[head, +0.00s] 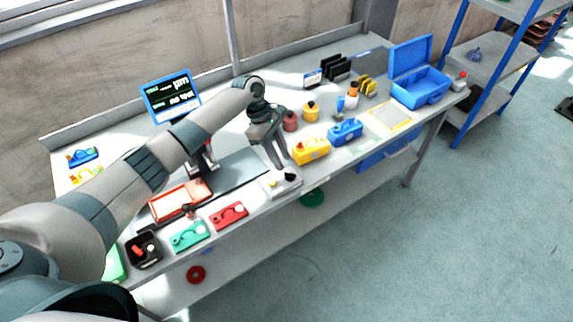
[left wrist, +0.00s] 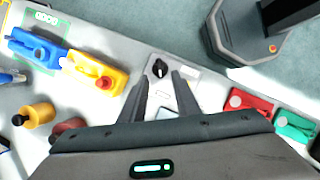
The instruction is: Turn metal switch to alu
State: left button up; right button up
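A light grey box with a black knob, likely the metal switch (head: 281,183), sits at the front edge of the workbench in the head view. In the left wrist view its black knob (left wrist: 160,68) shows just beyond my fingertips. Its markings are too small to read. My left gripper (head: 279,160) hangs above and just behind the box, pointing down. In the left wrist view my left gripper (left wrist: 159,82) has its two fingers apart with nothing between them, not touching the knob. My right gripper is in neither view.
A yellow box (head: 311,151) stands right of the switch, then a blue box (head: 345,132). Red (head: 229,215) and green (head: 188,236) units lie to its left. A red tray (head: 180,200) and a screen (head: 171,95) stand behind. Open floor lies in front.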

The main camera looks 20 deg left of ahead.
aim_at(289, 173)
pick_arm(q)
jog(key=shift+p+x, duration=0.45)
jog(key=shift+x, duration=2.1)
grip_shut()
